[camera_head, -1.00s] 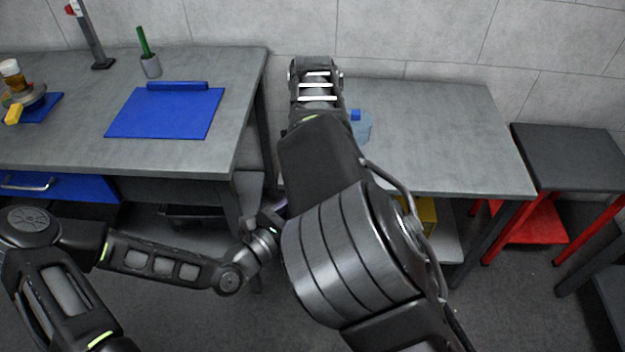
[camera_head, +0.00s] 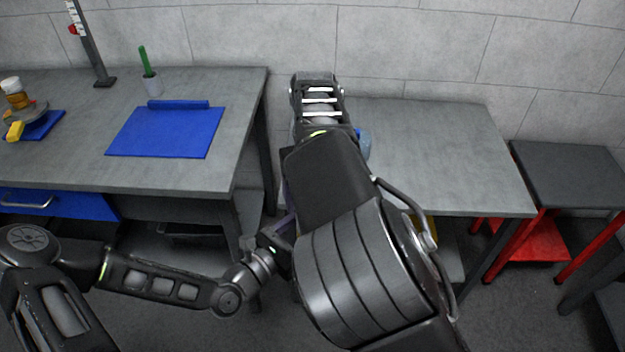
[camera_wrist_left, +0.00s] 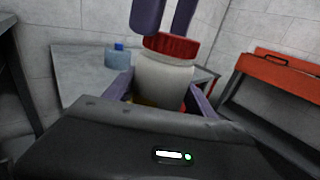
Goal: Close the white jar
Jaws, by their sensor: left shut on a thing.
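The white jar (camera_wrist_left: 160,80) is upright in the left wrist view, between the two purple fingers of my left gripper (camera_wrist_left: 162,92), which is shut on it. A red lid (camera_wrist_left: 172,46) sits at the jar's mouth and looks slightly tilted; how well it is seated I cannot tell. The fingers of my right gripper (camera_wrist_left: 166,30) come down from above to the lid's top edge, with a narrow gap between them. Whether they grip the lid is unclear. In the head view my right arm hides the jar, the lid and the right gripper; only part of my left gripper (camera_head: 284,226) shows.
A grey bench (camera_head: 440,150) with a blue-capped bottle (camera_wrist_left: 118,56) stands behind. The left workbench (camera_head: 60,165) holds a blue mat (camera_head: 165,132), a green-handled tool in a cup (camera_head: 150,75) and a post stand (camera_head: 100,60). A red-framed dark table (camera_head: 575,175) stands at right.

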